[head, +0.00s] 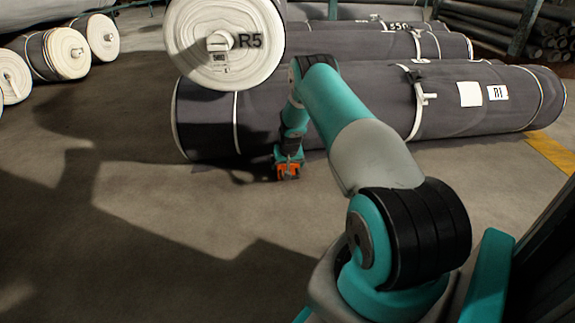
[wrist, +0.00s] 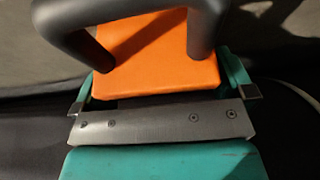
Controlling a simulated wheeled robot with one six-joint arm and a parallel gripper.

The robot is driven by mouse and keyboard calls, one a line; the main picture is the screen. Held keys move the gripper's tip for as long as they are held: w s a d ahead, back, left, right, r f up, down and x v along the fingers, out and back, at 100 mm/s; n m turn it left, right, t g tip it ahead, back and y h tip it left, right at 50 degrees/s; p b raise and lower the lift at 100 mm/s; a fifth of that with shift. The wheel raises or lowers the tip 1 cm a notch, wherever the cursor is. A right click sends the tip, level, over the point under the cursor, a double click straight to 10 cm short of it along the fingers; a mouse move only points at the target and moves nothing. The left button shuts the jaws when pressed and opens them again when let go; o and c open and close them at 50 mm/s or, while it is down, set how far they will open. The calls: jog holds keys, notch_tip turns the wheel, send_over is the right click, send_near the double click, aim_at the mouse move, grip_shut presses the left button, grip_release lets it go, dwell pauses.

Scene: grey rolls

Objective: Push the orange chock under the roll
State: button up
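The orange chock (head: 289,171) is on the floor by the near side of the long dark grey roll (head: 455,115). In the wrist view the chock (wrist: 158,55) shows as an orange block, with dark grey bars crossing in front of it. My gripper (head: 288,160) is down at the chock, close to the roll. Teal parts with grey tips flank the chock in the wrist view, very near its sides; I cannot tell whether they grip it. A screwed metal plate (wrist: 165,124) lies along its lower edge. I cannot tell whether the chock touches the roll.
A pale roll end marked R5 (head: 225,45) stands out at the upper left of the near roll. More dark rolls (head: 380,43) lie behind. Several pale-ended rolls (head: 67,53) lie at the far left. The floor (head: 140,225) at front left is clear but shadowed.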

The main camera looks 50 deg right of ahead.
jog(key=p+v, duration=1.2)
jog(key=v, duration=0.5)
jog(key=shift+r, duration=0.2)
jog(key=shift+s, duration=0.1)
